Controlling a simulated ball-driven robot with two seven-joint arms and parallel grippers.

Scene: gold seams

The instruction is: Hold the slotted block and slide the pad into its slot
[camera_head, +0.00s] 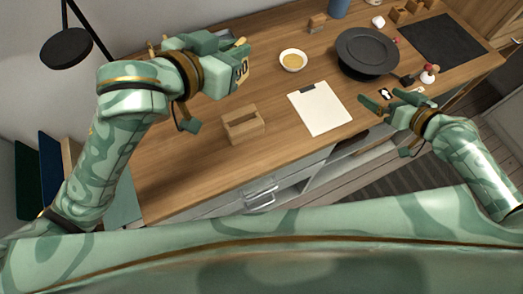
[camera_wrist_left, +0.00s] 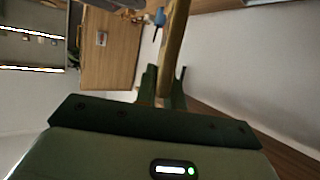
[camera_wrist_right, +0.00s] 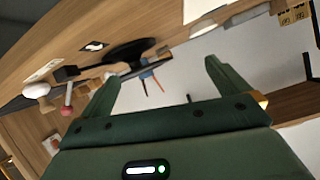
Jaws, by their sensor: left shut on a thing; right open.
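A wooden block (camera_head: 242,123) with a dark slot in its top stands on the counter near its front edge. A white pad (camera_head: 320,107) with a dark clip lies flat to its right. My left gripper (camera_head: 236,45) is raised behind the block, apart from it. It is shut on a tan wooden piece, which shows long and narrow between its fingers in the left wrist view (camera_wrist_left: 174,50); I cannot tell its full shape. My right gripper (camera_head: 377,95) is open and empty, right of the pad. Its two spread fingers show in the right wrist view (camera_wrist_right: 163,85).
A small bowl (camera_head: 293,60) of yellow contents and a large black pan (camera_head: 367,52) stand behind the pad. A red and white item (camera_head: 429,75) is near the right gripper. A dark hob (camera_head: 442,40) lies far right. Counter around the block is clear.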

